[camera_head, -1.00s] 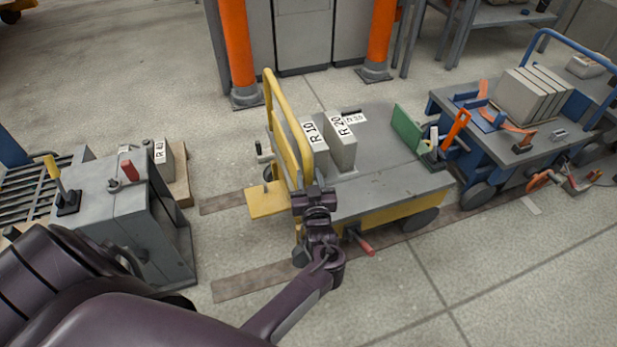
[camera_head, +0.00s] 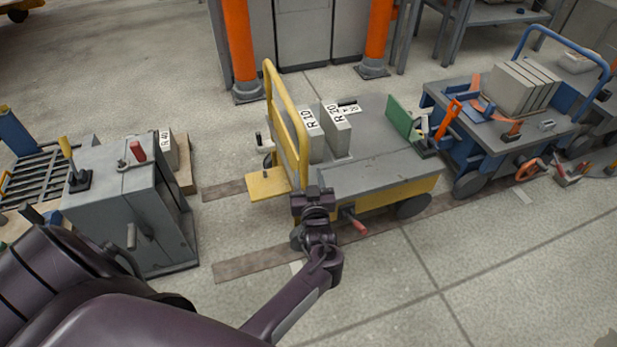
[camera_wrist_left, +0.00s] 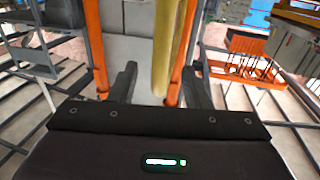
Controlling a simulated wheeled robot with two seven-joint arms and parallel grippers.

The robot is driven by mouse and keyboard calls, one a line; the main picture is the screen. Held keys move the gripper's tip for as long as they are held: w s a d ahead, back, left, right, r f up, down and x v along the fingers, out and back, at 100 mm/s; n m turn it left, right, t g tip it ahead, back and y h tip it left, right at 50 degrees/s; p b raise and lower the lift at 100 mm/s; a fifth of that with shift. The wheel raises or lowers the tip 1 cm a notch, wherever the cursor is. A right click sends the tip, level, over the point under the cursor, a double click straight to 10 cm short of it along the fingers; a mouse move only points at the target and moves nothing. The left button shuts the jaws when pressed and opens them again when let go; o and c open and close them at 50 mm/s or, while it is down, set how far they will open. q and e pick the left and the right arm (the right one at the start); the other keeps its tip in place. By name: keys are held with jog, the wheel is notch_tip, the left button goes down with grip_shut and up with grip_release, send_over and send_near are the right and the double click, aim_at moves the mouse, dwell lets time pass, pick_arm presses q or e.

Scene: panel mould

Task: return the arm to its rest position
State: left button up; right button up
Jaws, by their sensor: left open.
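My left arm reaches in from the lower left in the head view. Its gripper (camera_head: 312,192) is in front of the yellow-framed cart (camera_head: 390,165), near the cart's near left corner. I cannot tell from the head view whether it touches the cart. In the left wrist view the two dark fingers (camera_wrist_left: 160,85) stand wide apart with nothing held between them. A yellow bar (camera_wrist_left: 167,45) shows beyond the gap. My right gripper is not in view.
Panels marked R (camera_head: 337,130) stand on the yellow cart. A blue cart (camera_head: 480,140) is at the right. A grey machine block (camera_head: 125,210) with levers is at the left. Orange posts (camera_head: 238,45) stand behind. Floor at the lower right is clear.

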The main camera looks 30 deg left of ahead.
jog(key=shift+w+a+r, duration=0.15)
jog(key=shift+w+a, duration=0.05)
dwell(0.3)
